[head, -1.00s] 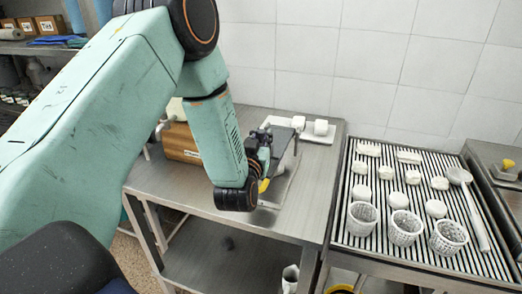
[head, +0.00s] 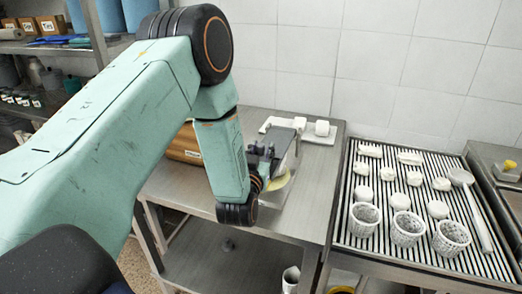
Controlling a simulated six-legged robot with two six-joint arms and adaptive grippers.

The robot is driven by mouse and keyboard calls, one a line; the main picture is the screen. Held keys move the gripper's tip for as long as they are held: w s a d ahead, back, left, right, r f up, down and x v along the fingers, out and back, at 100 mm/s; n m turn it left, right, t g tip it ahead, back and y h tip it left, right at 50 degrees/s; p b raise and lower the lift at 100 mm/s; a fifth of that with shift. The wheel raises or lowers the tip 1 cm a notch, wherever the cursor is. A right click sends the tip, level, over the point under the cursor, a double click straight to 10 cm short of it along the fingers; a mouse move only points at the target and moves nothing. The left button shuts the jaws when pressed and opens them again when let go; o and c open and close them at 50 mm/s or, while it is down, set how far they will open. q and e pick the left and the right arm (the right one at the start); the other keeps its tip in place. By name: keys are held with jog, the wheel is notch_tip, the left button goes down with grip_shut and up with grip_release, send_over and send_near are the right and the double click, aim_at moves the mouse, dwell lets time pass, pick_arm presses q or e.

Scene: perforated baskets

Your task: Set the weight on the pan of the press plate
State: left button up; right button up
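My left gripper (head: 268,168) is over the steel table, beyond the end of my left arm. Its dark fingers are small and partly hidden by my wrist, so I cannot tell whether they are open or shut. A pale round piece with a yellowish edge (head: 279,184) shows just below and beside the gripper. It lies at the place of the press plate, but I cannot tell whether it is the pan. A dark grey flat part (head: 283,139) stands just behind the gripper. I cannot make out the weight. My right gripper is not in view.
A white tray (head: 322,138) with white pieces is at the back of the steel table (head: 300,214). A brown box (head: 184,146) is partly behind my arm. On the right, a slatted rack (head: 382,250) holds white perforated baskets (head: 407,229), cheeses and a ladle (head: 470,195).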

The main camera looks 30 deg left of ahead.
pick_arm(q)
jog(key=shift+o, duration=0.8)
jog(key=shift+d, duration=0.1)
jog(key=shift+s+r, duration=0.1)
jog(key=shift+s, duration=0.05)
jog(key=shift+r, duration=0.1)
jog(key=shift+s+r, duration=0.1)
jog(key=shift+r, duration=0.05)
jog(key=b+v, duration=0.1)
jog(key=v, duration=0.9)
jog(key=s+d+f+m+g+h, duration=0.1)
jog(key=s+d+f+g+h, duration=0.2)
jog(key=s+f, duration=0.5)
jog(key=s+d+f+m+g+h, duration=0.1)
jog(key=s+d+f+g+h, duration=0.25)
jog(key=f, duration=0.75)
jog(key=s+d+f+m+g, duration=0.1)
jog(key=s+f+g, duration=0.2)
jog(key=s, duration=0.6)
jog(key=s+d+f+g, duration=0.2)
jog(key=s+f+g, duration=0.2)
jog(key=s+g, duration=0.3)
jog(key=s, duration=0.3)
jog(key=shift+f+m, duration=0.25)
jog(key=shift+m, duration=0.15)
